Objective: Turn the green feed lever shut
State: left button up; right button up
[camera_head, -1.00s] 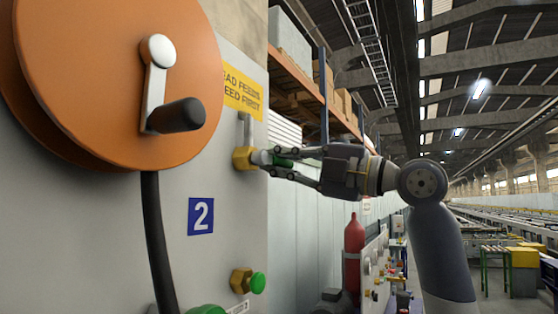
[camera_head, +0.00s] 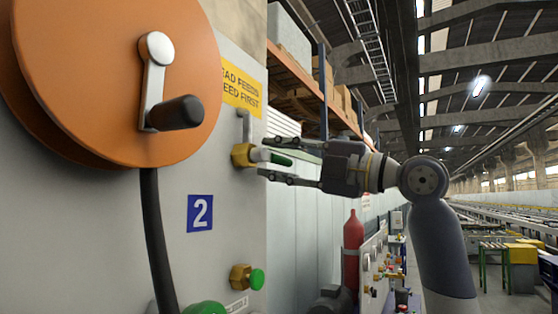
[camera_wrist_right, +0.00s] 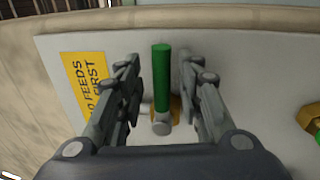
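The green feed lever (camera_head: 280,160) sticks out to the right from a brass valve (camera_head: 242,156) at the panel's right edge. My right gripper (camera_head: 266,158) reaches in from the right, with one finger above the lever and one below. In the right wrist view the green lever (camera_wrist_right: 161,80) stands between the two spread fingers of my right gripper (camera_wrist_right: 158,72), with a gap on each side. The gripper is open and holds nothing. My left gripper is not in view.
A large orange reel (camera_head: 110,70) with a crank handle (camera_head: 175,114) stands out from the panel at left. A second brass valve with a green knob (camera_head: 257,279) is lower down. A yellow sign (camera_head: 241,92) is above the lever. A red extinguisher (camera_head: 353,240) stands beyond.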

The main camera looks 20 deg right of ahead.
jog(key=v, duration=1.1)
jog(key=shift+s+d, duration=0.3)
jog(key=shift+f, duration=0.1)
